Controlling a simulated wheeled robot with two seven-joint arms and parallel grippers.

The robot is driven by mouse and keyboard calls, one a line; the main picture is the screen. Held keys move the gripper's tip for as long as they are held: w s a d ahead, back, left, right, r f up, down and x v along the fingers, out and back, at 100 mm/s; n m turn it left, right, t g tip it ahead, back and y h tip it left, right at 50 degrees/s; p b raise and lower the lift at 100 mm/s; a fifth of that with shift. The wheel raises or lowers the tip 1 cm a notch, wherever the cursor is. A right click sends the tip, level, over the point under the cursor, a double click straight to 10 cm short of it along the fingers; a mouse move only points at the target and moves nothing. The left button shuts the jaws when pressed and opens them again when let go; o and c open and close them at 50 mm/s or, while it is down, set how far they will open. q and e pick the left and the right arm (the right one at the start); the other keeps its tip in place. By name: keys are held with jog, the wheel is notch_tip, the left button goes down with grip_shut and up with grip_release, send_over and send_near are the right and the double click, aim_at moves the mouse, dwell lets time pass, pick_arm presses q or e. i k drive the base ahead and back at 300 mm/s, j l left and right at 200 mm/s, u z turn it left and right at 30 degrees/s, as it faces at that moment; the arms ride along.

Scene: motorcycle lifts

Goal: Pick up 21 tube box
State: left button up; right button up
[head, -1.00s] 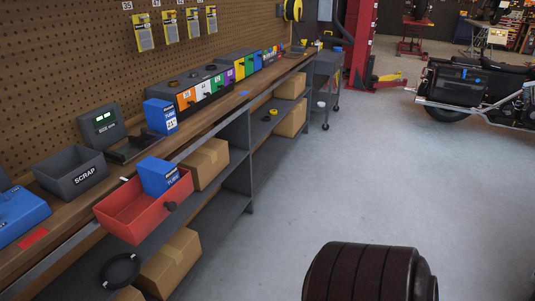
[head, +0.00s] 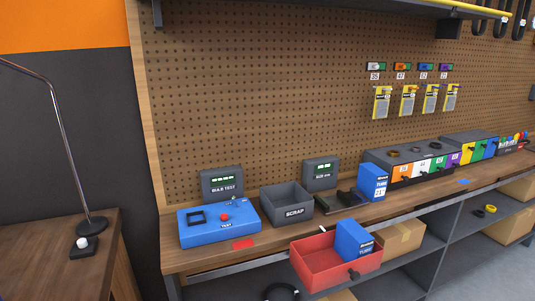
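Two blue tube boxes are in the head view. One tube box (head: 373,182) stands upright on the wooden bench top, left of the row of coloured bins; its small white label looks like 21, but it is tiny. The other tube box (head: 353,239) stands inside a red open tray (head: 312,268) at the bench front; its lower part is hidden by the tray wall and I cannot read a number on it. Neither of my grippers is in view.
On the bench stand a blue tester (head: 218,222), a grey SCRAP bin (head: 287,209), a display (head: 320,175) and coloured numbered bins (head: 425,163). The red tray juts past the bench edge. Cardboard boxes (head: 398,241) sit on the shelf below. A lamp (head: 88,225) stands on a left table.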

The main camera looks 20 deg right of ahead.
aim_at(372, 182)
jog(key=z, duration=1.25)
jog(key=i+l+u, duration=0.5)
jog(key=i+l, duration=0.1)
jog(key=l, duration=0.05)
